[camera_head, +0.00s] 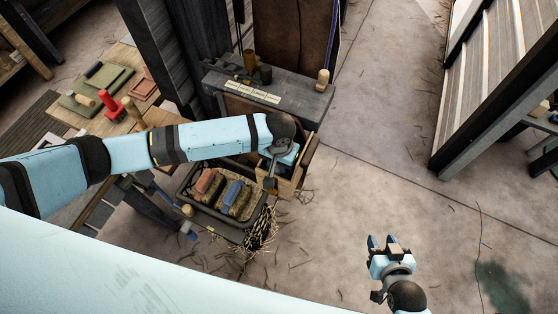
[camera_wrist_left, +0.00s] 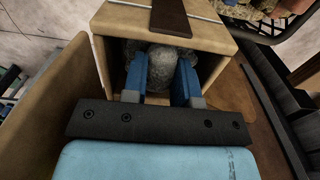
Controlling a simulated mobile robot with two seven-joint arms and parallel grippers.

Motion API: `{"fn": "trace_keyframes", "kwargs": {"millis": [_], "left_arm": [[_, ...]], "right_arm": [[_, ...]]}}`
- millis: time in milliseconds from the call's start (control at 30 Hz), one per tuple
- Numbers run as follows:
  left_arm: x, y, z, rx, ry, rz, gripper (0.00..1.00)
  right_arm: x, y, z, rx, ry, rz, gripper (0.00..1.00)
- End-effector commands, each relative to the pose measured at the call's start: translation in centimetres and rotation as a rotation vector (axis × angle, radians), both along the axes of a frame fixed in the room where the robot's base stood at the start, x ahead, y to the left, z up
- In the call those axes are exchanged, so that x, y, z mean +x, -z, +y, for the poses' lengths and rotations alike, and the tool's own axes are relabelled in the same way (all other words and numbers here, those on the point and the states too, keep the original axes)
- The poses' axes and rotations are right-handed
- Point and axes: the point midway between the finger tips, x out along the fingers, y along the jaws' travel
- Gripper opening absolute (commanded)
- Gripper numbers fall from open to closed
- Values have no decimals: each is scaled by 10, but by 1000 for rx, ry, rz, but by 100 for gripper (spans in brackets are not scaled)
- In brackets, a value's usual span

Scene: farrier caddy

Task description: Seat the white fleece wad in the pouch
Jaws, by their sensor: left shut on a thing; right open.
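The fleece wad (camera_wrist_left: 168,62) shows greyish and fluffy in the left wrist view. My left gripper (camera_wrist_left: 165,82) is shut on it, with one blue finger on each side. Wad and fingertips are inside the mouth of a tan, box-like pouch (camera_wrist_left: 213,40) with a dark brown strap. I cannot tell whether the wad touches the pouch's bottom. In the head view my left gripper (camera_head: 282,153) points down at the tan pouch (camera_head: 290,186), and the wad is hidden. My right gripper (camera_head: 383,243) is open and empty over the floor at the lower right.
A dark tray (camera_head: 228,229) with red and blue brushes stands beside the pouch. A dark shelf (camera_head: 305,98) with a wooden peg stands behind. A workbench (camera_head: 120,55) with green and red things is at left. The floor around my right gripper is clear.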

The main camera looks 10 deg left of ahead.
Motion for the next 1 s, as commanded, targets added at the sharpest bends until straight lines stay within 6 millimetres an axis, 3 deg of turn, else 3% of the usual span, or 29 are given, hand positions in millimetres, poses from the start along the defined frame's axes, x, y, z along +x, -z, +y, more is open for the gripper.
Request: {"fn": "trace_keyframes", "kwargs": {"millis": [1000], "left_arm": [[0, 3, 0, 0, 0, 0, 0]], "right_arm": [[0, -5, 0, 1, -1, -2, 43]]}}
